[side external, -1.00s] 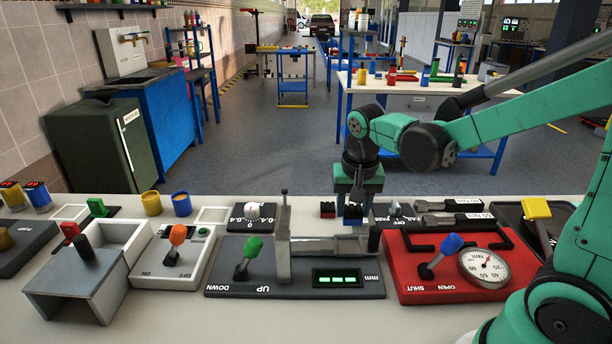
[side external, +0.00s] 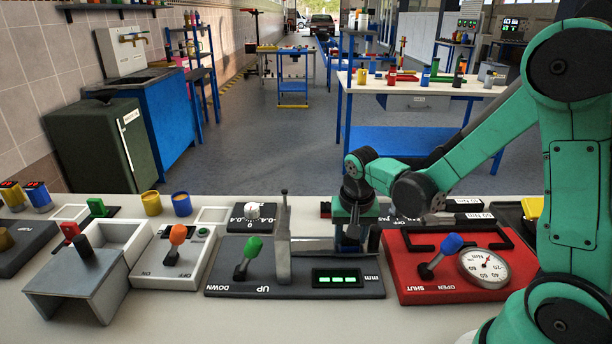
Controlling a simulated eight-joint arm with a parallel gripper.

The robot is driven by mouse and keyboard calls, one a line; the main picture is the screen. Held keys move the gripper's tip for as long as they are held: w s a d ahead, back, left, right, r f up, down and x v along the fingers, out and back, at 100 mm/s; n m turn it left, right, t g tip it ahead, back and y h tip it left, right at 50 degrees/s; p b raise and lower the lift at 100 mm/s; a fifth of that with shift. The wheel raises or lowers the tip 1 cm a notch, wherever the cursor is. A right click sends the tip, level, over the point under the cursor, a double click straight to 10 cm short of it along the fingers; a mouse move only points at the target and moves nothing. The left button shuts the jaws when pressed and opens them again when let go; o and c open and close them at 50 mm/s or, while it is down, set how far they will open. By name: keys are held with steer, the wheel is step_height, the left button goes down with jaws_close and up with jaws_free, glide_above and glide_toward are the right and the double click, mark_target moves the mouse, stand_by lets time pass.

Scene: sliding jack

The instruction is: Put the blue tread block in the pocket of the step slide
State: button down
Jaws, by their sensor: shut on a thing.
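The sliding jack (side external: 225,277) is a dark grey base on the bench, with an upright grey post (side external: 284,245), a green lever (side external: 248,257) and a lit display (side external: 337,278). A grey slide bar (side external: 312,245) runs right from the post, behind the display. My gripper (side external: 350,247) points down over the right end of this bar. It is shut on the blue tread block, which is small, dark and mostly hidden between the fingers. The pocket is hidden by my gripper and the bar, so I cannot tell whether the block is inside it.
A red panel (side external: 400,287) with a blue lever (side external: 442,254) and a round gauge (side external: 484,266) stands close on the right. A white switch box (side external: 172,268) is on the left.

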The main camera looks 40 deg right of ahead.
steer(key=c, duration=0.7)
jaws_free()
steer(key=shift+f, duration=0.1)
steer(key=shift+o, duration=0.2)
step_height(320, 180, up, 12)
steer(key=s+a, duration=0.2)
steer(key=shift+s+a+f+n+t+y, duration=0.3)
steer(key=shift+a+n+t, duration=0.6)
steer(key=shift+n, duration=0.6)
steer(key=shift+s+a+f+n+t+y, duration=0.1)
steer(key=shift+s+a+n+t+y, duration=0.25)
steer(key=shift+a+n+t, duration=0.85)
steer(key=shift+s+a+f+n+t+y, duration=0.2)
steer(key=shift+s+a+n+t, duration=0.35)
steer(key=shift+n, duration=1.25)
steer(key=shift+w+d, duration=0.15)
steer(key=shift+d, duration=0.05)
